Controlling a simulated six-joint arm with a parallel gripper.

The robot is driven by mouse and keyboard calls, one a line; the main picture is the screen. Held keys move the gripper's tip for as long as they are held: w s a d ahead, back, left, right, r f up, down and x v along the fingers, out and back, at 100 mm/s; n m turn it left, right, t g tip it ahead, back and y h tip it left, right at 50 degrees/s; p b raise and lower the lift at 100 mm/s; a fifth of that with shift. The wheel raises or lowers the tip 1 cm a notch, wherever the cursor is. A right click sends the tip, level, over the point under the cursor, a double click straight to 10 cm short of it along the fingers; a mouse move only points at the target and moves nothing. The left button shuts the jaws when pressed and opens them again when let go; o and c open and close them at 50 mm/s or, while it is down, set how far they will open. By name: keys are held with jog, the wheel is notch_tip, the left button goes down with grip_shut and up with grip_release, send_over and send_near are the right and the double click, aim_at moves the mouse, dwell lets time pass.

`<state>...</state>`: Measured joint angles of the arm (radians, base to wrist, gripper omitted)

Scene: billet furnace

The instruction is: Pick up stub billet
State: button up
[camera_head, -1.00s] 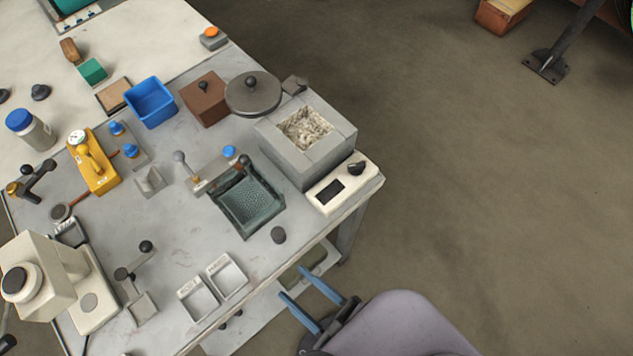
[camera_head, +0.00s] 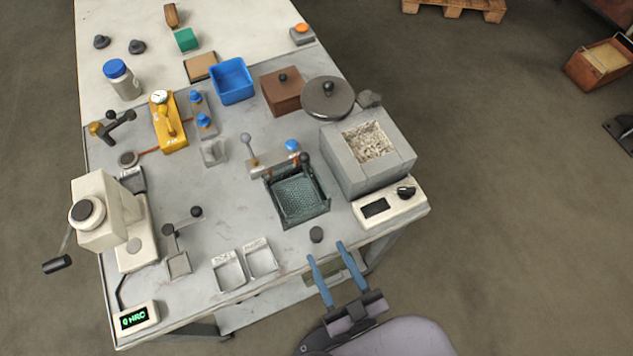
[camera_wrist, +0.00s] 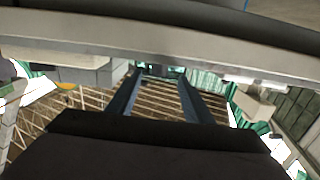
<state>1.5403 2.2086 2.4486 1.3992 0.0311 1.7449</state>
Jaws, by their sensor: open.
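The stub billet looks to be the short dark grey cylinder (camera_head: 316,234) standing near the front edge of the bench, in front of the green mesh-bottomed tray (camera_head: 299,212). My gripper (camera_head: 326,251) is open, its two blue fingers apart and empty. In the head view the fingertips lie just below the billet at the bench's front edge, one to its left and one to its right. Their height relative to the bench top is hard to tell. In the wrist view the fingers (camera_wrist: 157,74) point forward, with the pale bench edge across the picture; the billet does not show there.
The furnace block (camera_head: 366,165) and its control box (camera_head: 390,204) stand right of the billet. Two labelled trays (camera_head: 245,266) lie to its left. A hardness tester (camera_head: 105,220) stands far left. Bare bench top surrounds the billet.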

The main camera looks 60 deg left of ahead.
aim_at(320, 239)
jog(key=shift+a, duration=0.1)
jog(key=shift+a+r+p, duration=0.25)
jog(key=shift+a+p, duration=0.3)
jog(key=shift+p, duration=0.25)
jog(key=shift+a+p, duration=0.85)
jog(key=shift+a, duration=0.05)
jog(key=shift+a+f+p, duration=0.25)
jog(key=shift+a+p, duration=0.2)
jog(key=shift+a, duration=0.6)
jog(key=shift+c, duration=0.3)
grip_shut()
jog(key=shift+r, duration=0.1)
notch_tip(320, 239, up, 10)
jog(key=p, duration=0.9)
jog(key=shift+p, duration=0.35)
